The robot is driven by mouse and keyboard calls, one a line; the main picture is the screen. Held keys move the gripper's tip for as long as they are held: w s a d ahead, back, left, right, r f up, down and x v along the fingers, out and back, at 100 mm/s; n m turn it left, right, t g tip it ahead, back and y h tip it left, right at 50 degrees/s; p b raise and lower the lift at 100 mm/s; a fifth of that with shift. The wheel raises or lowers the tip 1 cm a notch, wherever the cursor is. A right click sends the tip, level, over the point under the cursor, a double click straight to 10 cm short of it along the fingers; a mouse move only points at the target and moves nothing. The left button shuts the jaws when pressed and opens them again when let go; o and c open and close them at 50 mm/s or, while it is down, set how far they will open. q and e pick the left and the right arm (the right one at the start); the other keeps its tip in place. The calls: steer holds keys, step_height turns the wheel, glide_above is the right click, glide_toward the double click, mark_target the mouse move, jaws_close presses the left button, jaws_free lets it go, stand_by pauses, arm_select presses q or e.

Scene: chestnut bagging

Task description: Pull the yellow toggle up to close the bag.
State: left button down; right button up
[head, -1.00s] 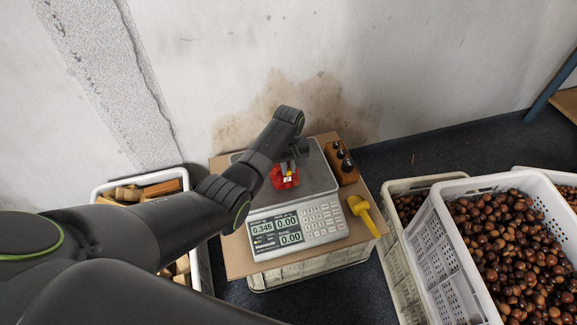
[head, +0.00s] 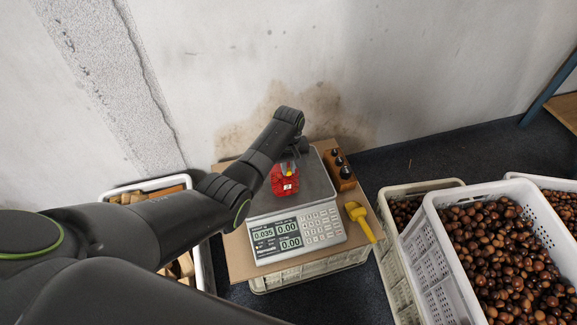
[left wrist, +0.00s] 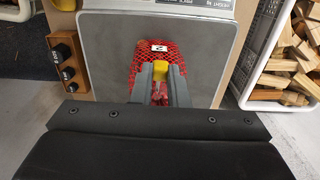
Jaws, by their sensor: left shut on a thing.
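The red net bag (head: 284,185) with a small white label is on or just above the steel plate of the scale (head: 320,185); I cannot tell if it touches. The yellow toggle (left wrist: 161,72) is at its neck, between the grey fingers of my left gripper (left wrist: 160,76). That gripper is shut on the toggle. In the head view the left gripper (head: 289,166) is over the bag's top, partly hidden by its own arm. Red net also shows between the fingers in the left wrist view. The scale's display reads about 0.035. My right gripper is out of view.
A wooden block with black weights (head: 340,172) and a yellow scoop (head: 360,222) stand right of the plate. White crates of chestnuts (head: 431,255) are at the right, a crate of wood pieces (head: 203,262) at the left. The wall is close behind.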

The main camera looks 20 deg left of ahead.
mark_target(289, 169)
arm_select(q)
steer(key=c, duration=1.3)
jaws_free()
steer(key=shift+r, duration=0.1)
step_height(289, 169, up, 17)
steer(key=p, duration=0.3)
steer(key=shift+r, duration=0.15)
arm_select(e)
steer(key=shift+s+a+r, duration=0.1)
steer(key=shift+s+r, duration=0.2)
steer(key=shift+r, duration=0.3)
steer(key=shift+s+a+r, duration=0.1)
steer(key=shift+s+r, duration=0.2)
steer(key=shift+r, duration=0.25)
